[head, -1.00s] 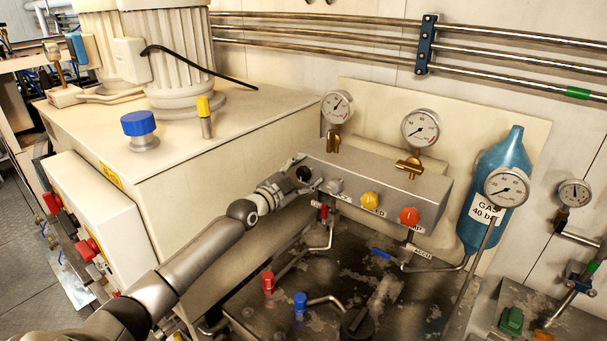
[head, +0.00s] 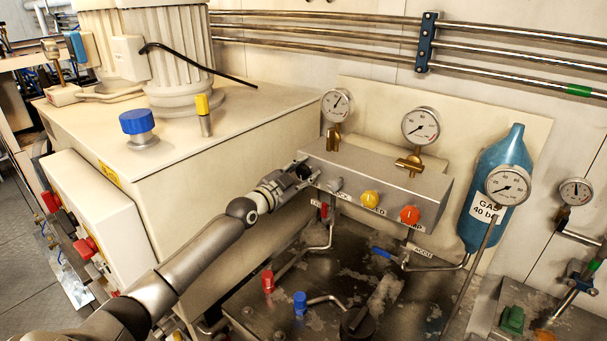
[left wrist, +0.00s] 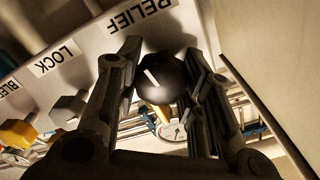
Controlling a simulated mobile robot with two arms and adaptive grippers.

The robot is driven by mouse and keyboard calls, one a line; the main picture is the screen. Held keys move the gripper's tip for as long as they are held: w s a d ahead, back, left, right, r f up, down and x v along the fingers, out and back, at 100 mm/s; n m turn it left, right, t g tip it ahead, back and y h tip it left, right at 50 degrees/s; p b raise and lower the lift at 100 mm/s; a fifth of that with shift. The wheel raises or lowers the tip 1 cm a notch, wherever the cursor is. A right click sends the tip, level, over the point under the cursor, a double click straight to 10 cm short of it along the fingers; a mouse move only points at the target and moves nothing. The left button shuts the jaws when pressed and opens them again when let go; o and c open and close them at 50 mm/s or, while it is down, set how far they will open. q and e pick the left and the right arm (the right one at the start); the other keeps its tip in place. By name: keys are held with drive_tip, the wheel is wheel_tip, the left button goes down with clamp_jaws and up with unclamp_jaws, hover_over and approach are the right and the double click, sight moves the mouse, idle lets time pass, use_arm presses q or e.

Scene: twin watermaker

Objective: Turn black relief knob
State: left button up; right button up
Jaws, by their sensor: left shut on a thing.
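The black relief knob (left wrist: 163,78) shows in the left wrist view, with a white pointer line on its face, under the label RELIEF on the manifold block (left wrist: 85,30). My left gripper (left wrist: 165,85) has one finger on each side of the knob and is shut on it. In the head view my left gripper (head: 298,172) reaches the left end of the grey manifold block (head: 385,180), and the black knob (head: 304,171) shows only partly beside the fingers. My right gripper is not in view.
Right of the relief knob on the block are a grey knob (head: 334,185), a yellow knob (head: 370,199) and a red knob (head: 409,214). Gauges (head: 421,126) stand above. A cream cabinet (head: 200,165) is close behind my left arm. A blue gas bottle (head: 488,180) stands at right.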

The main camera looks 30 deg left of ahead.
use_arm(q)
drive_tip(key=n+b, duration=0.1)
drive_tip(key=n, duration=0.4)
drive_tip(key=shift+a+n, duration=0.1)
drive_tip(key=shift+n, duration=2.3)
drive_tip(key=o, duration=1.1)
drive_tip(key=shift+c, duration=0.2)
drive_tip(key=shift+s, duration=0.1)
drive_tip(key=s+a, duration=0.1)
drive_tip(key=s, duration=1.1)
drive_tip(key=shift+f, duration=0.1)
